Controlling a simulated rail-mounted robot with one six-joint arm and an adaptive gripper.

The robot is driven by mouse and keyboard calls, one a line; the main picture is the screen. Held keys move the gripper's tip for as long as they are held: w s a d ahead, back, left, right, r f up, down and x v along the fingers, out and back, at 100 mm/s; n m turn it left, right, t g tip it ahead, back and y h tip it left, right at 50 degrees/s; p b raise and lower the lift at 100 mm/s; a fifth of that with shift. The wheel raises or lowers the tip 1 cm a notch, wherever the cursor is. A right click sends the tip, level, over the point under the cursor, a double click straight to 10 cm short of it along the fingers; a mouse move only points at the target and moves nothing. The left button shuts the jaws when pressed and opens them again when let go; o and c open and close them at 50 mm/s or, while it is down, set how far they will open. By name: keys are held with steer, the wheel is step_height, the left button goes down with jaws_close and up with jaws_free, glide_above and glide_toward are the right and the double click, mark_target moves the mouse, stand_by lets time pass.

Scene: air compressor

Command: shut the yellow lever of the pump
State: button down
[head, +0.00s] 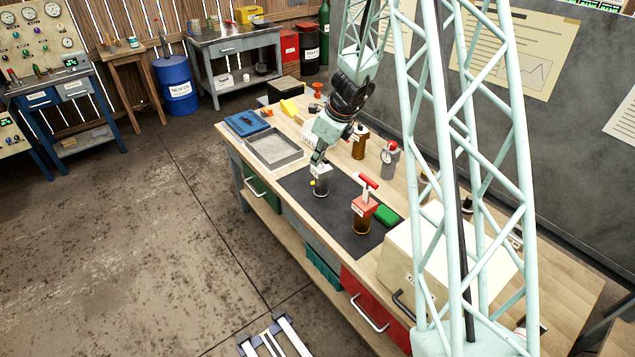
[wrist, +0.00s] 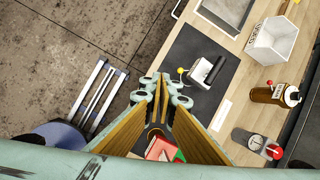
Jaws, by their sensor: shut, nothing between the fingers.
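I cannot tell the lever's angle. My gripper (head: 318,162) is shut and empty, pointing down by the pump. In the wrist view its fingertips (wrist: 160,82) lie left of the knob, with a gap in the picture.
A grey tray (head: 273,149), a brown bottle (head: 359,143) and a grey gauge canister (head: 389,160) stand around. A cream box (head: 408,262) fills the near end.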

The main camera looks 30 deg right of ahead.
mark_target(314, 181)
steer(key=d+f+m+p, duration=0.1)
steer(key=d+f+m, duration=0.3)
steer(key=f, duration=0.5)
steer(key=shift+w+d+g+h+p, duration=0.25)
steer(key=shift+d+g+h+p, duration=0.05)
steer(key=shift+d, duration=0.65)
steer(key=w+a+f, duration=0.1)
steer(key=w+f, duration=0.6)
steer(key=f, duration=0.2)
steer(key=shift+a+f, duration=0.35)
stand_by(0.3)
